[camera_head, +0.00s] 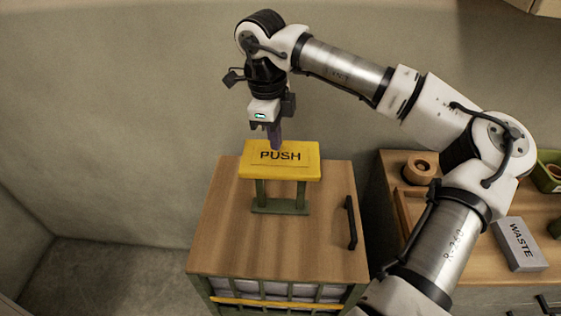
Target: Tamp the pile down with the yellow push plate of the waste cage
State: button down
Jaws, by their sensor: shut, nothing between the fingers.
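The yellow push plate (302,167), marked PUSH, stands level on dark green posts above the wooden top (230,240) of the waste cage. The cage's barred front (280,290) shows at the bottom, with pale contents behind the bars and a yellow strip across it. I cannot tell whether the fingertips touch the plate. The pile's height inside the cage is mostly hidden by the top.
A black handle (350,222) sits on the right of the cage top. To the right, a wooden counter holds a grey block marked WASTE (520,244), a round wooden piece (418,168) and a green box (550,172). My arm reaches over this counter. A plain wall stands behind.

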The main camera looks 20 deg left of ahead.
jog(key=shift+d+f+b, duration=0.1)
jog(key=shift+f+b, duration=0.3)
jog(key=shift+f, duration=0.85)
notch_tip(320, 180, down, 15)
jog(key=b, duration=1.3)
jog(key=shift+f, duration=0.15)
jog(key=shift+r+p, duration=0.35)
jog(key=shift+r, duration=0.1)
jog(key=shift+s+a+r, duration=0.1)
jog(key=shift+a+r, duration=0.15)
jog(key=shift+a, duration=0.55)
jog(key=shift+a+r, duration=0.2)
jog(key=shift+a, duration=0.55)
